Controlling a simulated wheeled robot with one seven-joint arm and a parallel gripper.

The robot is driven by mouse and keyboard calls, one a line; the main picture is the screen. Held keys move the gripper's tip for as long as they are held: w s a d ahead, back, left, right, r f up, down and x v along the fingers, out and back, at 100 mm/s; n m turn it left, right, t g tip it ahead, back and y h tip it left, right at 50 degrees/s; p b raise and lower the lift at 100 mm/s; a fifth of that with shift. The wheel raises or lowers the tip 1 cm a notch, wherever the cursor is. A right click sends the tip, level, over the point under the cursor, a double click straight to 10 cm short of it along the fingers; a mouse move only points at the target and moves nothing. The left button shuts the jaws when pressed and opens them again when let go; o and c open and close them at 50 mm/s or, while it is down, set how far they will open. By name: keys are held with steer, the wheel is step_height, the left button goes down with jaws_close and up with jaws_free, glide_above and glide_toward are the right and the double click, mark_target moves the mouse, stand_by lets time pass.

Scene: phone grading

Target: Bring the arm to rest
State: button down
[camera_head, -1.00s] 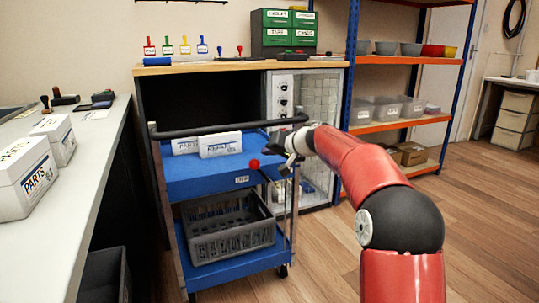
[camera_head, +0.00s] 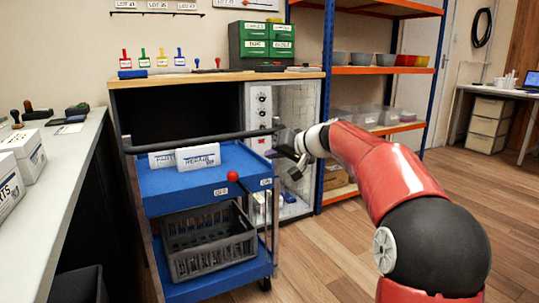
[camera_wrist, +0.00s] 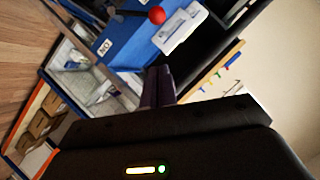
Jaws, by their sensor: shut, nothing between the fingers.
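My gripper (camera_head: 284,162) is at the end of my red arm, in the air to the right of the blue cart (camera_head: 210,192) in the head view. It is shut with nothing in it. In the wrist view the dark fingers (camera_wrist: 158,85) are together, with the cart's blue top (camera_wrist: 130,45) beyond them. The gripper is apart from the cart. My arm is bent, reaching forward from the lower right of the head view.
White boxes (camera_head: 198,156) stand on the cart's top shelf, and a grey crate (camera_head: 208,246) on its lower one. A red-knobbed lever (camera_head: 233,176) is at the cart's right side. A counter (camera_head: 50,190) runs along the left. Floor (camera_head: 330,255) is clear right of the cart.

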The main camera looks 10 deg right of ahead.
steer(key=s+a+g+h+p, duration=0.2)
steer(key=s+p, duration=0.1)
steer(key=s, duration=0.6)
steer(key=s+a+g+h+p, duration=0.1)
steer(key=s+a+p, duration=0.1)
steer(key=s, duration=0.7)
steer(key=s+d+f+g+h+p, duration=0.1)
steer(key=s+d+f+h+p, duration=0.1)
steer(key=s, duration=0.9)
steer(key=s+d+f+g+h+p, duration=0.1)
steer(key=s+f, duration=0.4)
steer(key=s, duration=0.7)
steer(key=d+h+p, duration=0.1)
steer(key=d+p, duration=0.1)
steer(key=shift+s+d+f+h, duration=0.15)
steer(key=shift+s+d+h, duration=0.05)
steer(key=shift+d+h, duration=0.1)
